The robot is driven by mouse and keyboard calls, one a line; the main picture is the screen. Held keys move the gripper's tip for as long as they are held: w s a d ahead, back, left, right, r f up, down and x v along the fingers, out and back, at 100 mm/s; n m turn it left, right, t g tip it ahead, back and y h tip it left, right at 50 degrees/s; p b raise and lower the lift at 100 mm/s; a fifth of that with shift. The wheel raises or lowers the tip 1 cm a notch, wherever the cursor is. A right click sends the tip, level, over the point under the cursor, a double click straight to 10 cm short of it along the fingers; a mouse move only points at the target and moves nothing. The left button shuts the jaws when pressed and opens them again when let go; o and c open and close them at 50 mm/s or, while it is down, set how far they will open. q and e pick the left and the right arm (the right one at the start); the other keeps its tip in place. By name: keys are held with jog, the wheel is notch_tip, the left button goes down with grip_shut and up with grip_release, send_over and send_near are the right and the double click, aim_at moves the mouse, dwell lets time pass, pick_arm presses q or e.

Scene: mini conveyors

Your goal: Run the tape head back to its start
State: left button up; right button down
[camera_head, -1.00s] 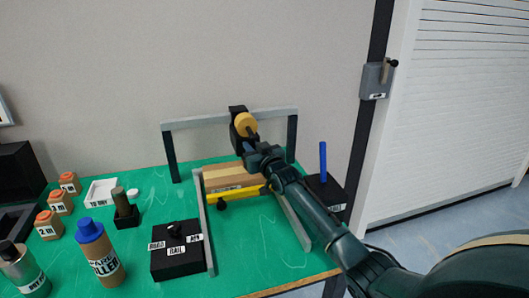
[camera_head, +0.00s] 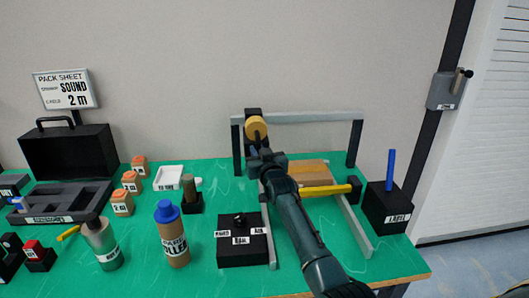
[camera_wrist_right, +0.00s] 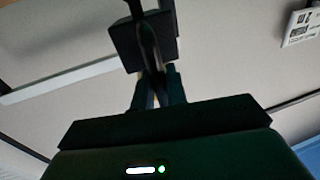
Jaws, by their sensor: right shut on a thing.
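The tape head, a black block (camera_head: 253,112) with a yellow tape roll (camera_head: 256,128), hangs on the grey cross rail (camera_head: 310,117) near its left post. My right gripper (camera_head: 259,154) is shut just below the roll, on a part of the tape head. In the right wrist view my fingers (camera_wrist_right: 157,85) are closed on a thin dark piece under a dark block (camera_wrist_right: 143,42). The exact grip is dark and partly hidden. My left gripper is not in view.
A carton (camera_head: 312,170) and a yellow bar (camera_head: 325,190) lie beneath the rail. A black LABEL block (camera_head: 388,210) with a blue rod stands right. A black control box (camera_head: 243,250), bottles and small orange-brown blocks stand left. An open black case (camera_head: 68,152) is farther left.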

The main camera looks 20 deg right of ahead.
jog(key=shift+f, duration=0.1)
jog(key=c, duration=1.5)
grip_release()
jog(key=shift+s, duration=0.1)
jog(key=s, duration=1.3)
jog(key=shift+a, duration=0.3)
